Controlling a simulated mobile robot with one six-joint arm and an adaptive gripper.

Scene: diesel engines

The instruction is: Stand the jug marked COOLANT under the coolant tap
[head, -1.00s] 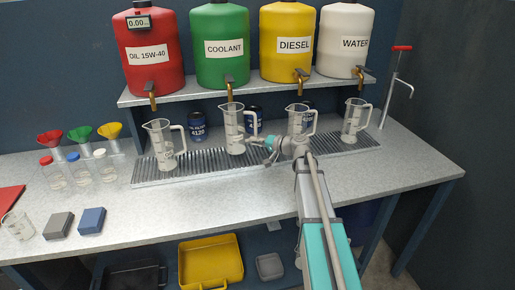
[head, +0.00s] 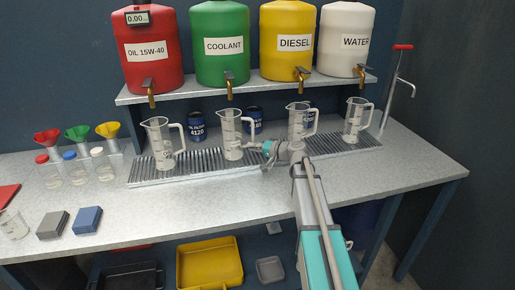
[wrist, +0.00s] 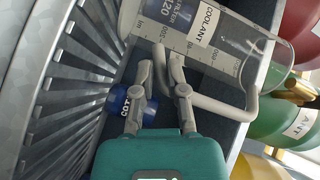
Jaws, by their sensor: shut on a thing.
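The clear jug marked COOLANT (head: 231,137) is upright on the slatted drip tray (head: 207,162), below the brass coolant tap (head: 230,83) of the green COOLANT tank (head: 221,65). In the wrist view, the COOLANT jug (wrist: 222,35) shows its label and grey handle. My gripper (head: 258,147) reaches in from the right at the handle side. In the wrist view, my gripper (wrist: 169,66) is shut on the handle. The jug looks empty. I cannot tell whether its base fully touches the slats.
Other clear jugs stand under the oil tap (head: 150,86), diesel tap (head: 299,73) and water tap (head: 361,71). Blue oil filters (head: 196,126) stand behind. The tank shelf (head: 190,92) is above. The front worktop (head: 190,205) is clear right of the blue block (head: 87,220).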

